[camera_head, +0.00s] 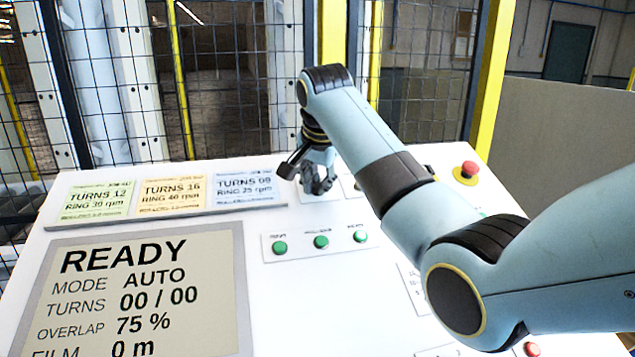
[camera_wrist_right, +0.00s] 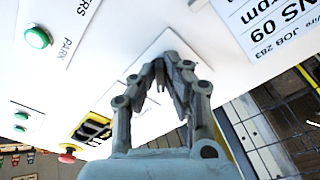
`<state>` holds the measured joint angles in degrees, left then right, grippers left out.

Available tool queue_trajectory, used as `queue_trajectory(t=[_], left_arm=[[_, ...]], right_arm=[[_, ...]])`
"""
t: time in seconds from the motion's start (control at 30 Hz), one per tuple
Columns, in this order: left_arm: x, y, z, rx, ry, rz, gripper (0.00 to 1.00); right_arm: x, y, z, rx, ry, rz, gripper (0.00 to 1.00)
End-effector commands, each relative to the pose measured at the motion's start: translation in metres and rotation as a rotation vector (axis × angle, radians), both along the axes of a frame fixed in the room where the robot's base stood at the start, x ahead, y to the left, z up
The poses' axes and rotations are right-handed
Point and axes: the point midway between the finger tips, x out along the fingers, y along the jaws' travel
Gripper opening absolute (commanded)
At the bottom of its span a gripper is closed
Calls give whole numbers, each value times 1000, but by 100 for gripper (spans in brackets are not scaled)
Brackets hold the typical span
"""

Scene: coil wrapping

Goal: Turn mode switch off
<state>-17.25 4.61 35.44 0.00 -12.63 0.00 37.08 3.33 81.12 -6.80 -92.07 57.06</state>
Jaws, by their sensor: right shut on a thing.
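My right gripper (camera_head: 318,186) reaches down to the back of the white panel, right of the job cards. In the right wrist view the gripper (camera_wrist_right: 164,68) has its fingers drawn together at a pale plate (camera_wrist_right: 172,42) on the panel. It is shut on the mode switch, whose knob is mostly hidden between the fingers, so its position cannot be read. The screen (camera_head: 140,292) reads READY, MODE AUTO, TURNS 00 / 00, OVERLAP 75 %. My left gripper is not in view.
Three job cards, including a blue one (camera_head: 244,187), stand left of the gripper. Green buttons (camera_head: 321,242) sit in front of it. A red emergency stop (camera_head: 468,170) is at the right. A mesh fence with yellow posts (camera_head: 490,75) stands behind the panel.

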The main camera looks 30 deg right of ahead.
Motion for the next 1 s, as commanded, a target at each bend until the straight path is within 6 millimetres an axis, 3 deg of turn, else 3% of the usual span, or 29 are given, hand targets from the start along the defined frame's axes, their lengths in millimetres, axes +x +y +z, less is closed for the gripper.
queue_trajectory(t=[0.37,1.0], left_arm=[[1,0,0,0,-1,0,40],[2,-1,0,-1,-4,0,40]], right_arm=[[0,0,0,-34,9,80,0],[-2,-3,0,-234,60,538,0]])
